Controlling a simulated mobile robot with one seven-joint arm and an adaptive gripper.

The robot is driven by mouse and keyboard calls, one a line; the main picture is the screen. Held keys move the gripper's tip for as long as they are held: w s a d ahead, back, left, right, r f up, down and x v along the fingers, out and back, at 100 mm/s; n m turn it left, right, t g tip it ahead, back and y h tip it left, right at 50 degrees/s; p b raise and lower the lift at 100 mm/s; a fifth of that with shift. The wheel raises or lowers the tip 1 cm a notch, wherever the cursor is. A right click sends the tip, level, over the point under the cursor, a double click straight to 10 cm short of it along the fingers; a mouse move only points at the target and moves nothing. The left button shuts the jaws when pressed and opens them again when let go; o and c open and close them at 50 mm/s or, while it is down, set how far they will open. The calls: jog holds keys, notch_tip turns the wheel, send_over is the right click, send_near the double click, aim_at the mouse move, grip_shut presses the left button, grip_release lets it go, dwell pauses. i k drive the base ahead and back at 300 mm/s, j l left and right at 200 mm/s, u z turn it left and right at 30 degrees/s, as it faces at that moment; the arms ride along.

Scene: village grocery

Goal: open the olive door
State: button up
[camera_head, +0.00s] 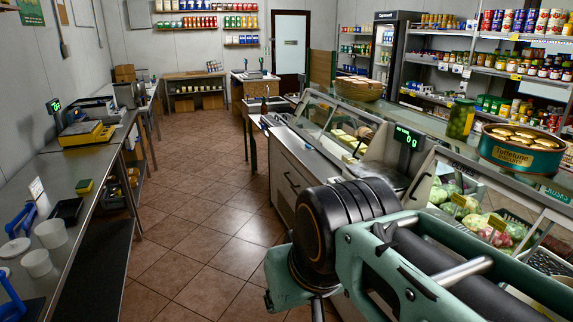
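I cannot pick out a door that is clearly olive in colour. A pale door in a dark brown frame (290,45) stands shut in the back wall. The service counter on the right has a pale front panel (291,182) with a dark handle, and it looks shut. My arm, in teal and black, fills the lower right and hides part of the counter front and floor. My gripper cannot be made out, so its fingers and whether it touches anything are not shown.
The tiled floor (190,215) is clear between the left steel bench (75,190) and the service counter. A glass display case, a scale (408,139), an olive jar (460,118) and a round tin (522,149) are on the right. Shelves line the back.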

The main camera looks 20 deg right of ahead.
aim_at(532, 204)
jog(key=i+z, duration=0.45)
jog(key=i+j+z, duration=0.15)
jog(key=i+z, duration=0.25)
